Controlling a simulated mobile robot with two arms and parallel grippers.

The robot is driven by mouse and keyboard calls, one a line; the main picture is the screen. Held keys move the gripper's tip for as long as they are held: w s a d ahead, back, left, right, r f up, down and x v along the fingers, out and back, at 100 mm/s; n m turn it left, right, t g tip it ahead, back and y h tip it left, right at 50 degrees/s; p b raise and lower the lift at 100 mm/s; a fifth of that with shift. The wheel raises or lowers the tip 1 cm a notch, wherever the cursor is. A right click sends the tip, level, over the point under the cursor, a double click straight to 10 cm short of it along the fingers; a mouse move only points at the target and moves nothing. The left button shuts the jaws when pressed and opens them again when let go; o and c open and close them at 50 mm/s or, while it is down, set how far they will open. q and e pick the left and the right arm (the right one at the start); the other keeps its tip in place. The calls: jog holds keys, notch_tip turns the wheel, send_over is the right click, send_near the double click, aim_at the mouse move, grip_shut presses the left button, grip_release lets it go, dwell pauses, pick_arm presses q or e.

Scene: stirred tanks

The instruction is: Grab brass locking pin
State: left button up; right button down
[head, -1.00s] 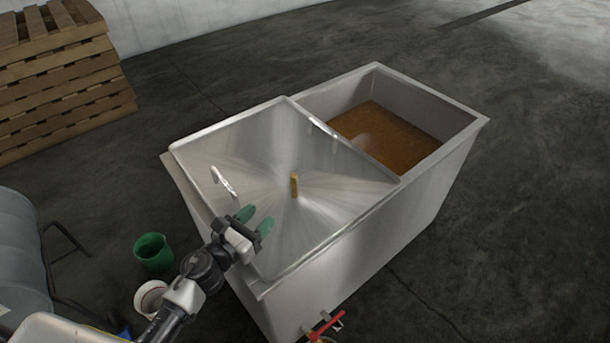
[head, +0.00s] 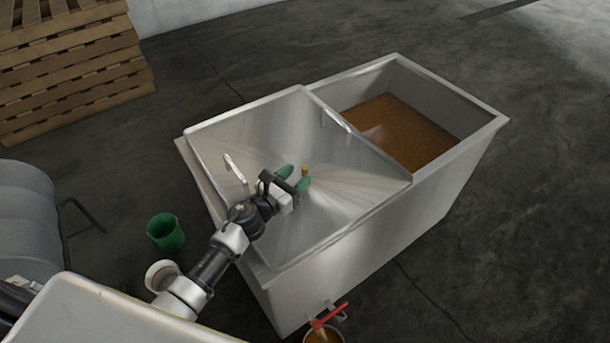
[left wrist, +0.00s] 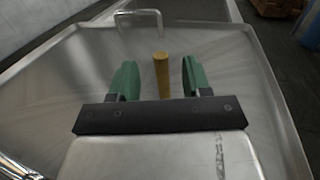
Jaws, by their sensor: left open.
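The brass locking pin (left wrist: 162,75) stands upright in the middle of the steel lid (head: 345,175) on the tank. In the left wrist view the gripper (left wrist: 160,82) has one finger to each side of the pin, with gaps on both sides. The pin appears at or just beyond the fingertips; I cannot tell exactly how deep it sits between them. My right gripper is not in view.
The steel tank (head: 455,165) has an open section with brown contents (head: 395,130). Lid handles (head: 236,172) rise near the lid's edges. A green bucket (head: 166,232), a red-handled valve (head: 328,317) and stacked pallets (head: 70,65) stand around it. Floor to the right is clear.

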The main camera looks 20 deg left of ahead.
pick_arm(q)
jog(key=shift+x, duration=1.05)
grip_shut()
